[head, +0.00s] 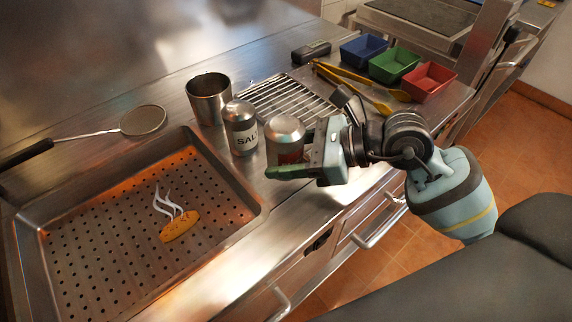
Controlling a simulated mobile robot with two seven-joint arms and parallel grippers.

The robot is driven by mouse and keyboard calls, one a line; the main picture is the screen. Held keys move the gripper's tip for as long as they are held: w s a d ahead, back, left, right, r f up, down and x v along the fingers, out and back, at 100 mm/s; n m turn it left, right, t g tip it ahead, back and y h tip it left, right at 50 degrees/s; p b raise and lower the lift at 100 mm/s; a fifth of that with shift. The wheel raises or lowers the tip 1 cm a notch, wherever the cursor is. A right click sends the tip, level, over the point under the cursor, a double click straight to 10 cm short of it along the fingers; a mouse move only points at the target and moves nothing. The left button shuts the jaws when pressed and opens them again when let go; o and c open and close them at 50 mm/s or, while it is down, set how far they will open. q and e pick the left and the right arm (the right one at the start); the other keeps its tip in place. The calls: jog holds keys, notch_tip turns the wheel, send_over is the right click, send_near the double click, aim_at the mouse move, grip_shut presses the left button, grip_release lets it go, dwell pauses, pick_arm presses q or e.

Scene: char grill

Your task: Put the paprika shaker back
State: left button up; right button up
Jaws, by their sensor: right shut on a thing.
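The paprika shaker (286,129) is a metal shaker with a domed top and a reddish label that shows only in part. My right gripper (292,168) is shut on it from the right, and its fingers hide the lower part. I cannot tell whether the shaker's base touches the counter. The salt shaker (240,127), labelled SALT, stands upright just to its left. My left gripper is not in view.
A metal cup (209,98) stands behind the salt shaker. A wire rack (287,97), tongs (352,84) and blue (363,50), green (394,64) and red (429,81) bins lie behind. A perforated pan (120,240) with a steaming fry (179,226) is left; a strainer (143,121) lies behind it.

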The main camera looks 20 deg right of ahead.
jog(key=shift+w+f, duration=0.1)
jog(key=shift+w, duration=0.05)
jog(key=shift+f, duration=1.6)
jog(key=shift+f, duration=0.2)
jog(key=o, duration=1.1)
jog(key=shift+o, duration=0.2)
